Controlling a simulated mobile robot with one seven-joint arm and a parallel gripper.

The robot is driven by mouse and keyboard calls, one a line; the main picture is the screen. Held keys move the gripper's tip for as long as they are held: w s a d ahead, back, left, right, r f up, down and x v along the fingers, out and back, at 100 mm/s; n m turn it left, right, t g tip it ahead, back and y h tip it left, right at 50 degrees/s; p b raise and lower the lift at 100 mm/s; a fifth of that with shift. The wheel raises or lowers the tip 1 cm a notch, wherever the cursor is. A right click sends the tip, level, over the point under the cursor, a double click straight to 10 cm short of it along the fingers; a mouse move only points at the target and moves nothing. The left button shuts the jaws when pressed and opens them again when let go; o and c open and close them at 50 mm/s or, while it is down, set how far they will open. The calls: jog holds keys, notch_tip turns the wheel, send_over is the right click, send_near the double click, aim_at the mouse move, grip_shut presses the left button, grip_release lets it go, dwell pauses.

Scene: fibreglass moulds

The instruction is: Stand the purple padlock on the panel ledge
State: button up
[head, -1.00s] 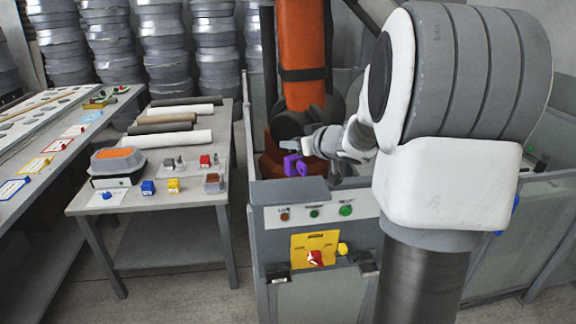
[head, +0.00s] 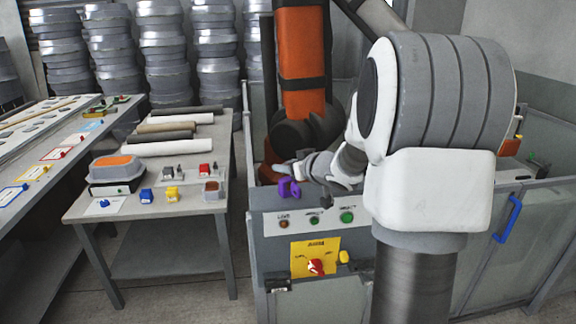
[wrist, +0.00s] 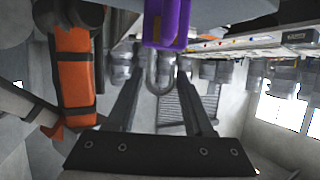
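The purple padlock (head: 288,188) shows at the panel's top edge in the head view. In the wrist view its purple body (wrist: 167,22) is at the top, with the grey shackle (wrist: 160,80) pointing back toward my gripper. My gripper (head: 290,170) is at the padlock; in the wrist view its two fingers (wrist: 160,72) reach along both sides of the shackle and appear shut on the padlock. Their exact contact is partly hidden. The grey panel ledge (head: 262,196) lies under or just behind the padlock; I cannot tell whether they touch.
The panel front has buttons and a yellow plate with a red switch (head: 316,266). An orange robot arm (head: 302,60) stands close behind. A table with small padlocks and rolls (head: 180,147) is at left. Glass fence panels (head: 535,230) stand at right.

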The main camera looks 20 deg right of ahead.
jog(key=shift+o, duration=1.1)
jog(key=shift+r, duration=0.2)
jog(key=shift+s+r, duration=0.15)
jog(key=shift+s, duration=0.1)
jog(key=p+v, duration=0.2)
jog(key=v, duration=0.9)
jog(key=shift+s, duration=0.25)
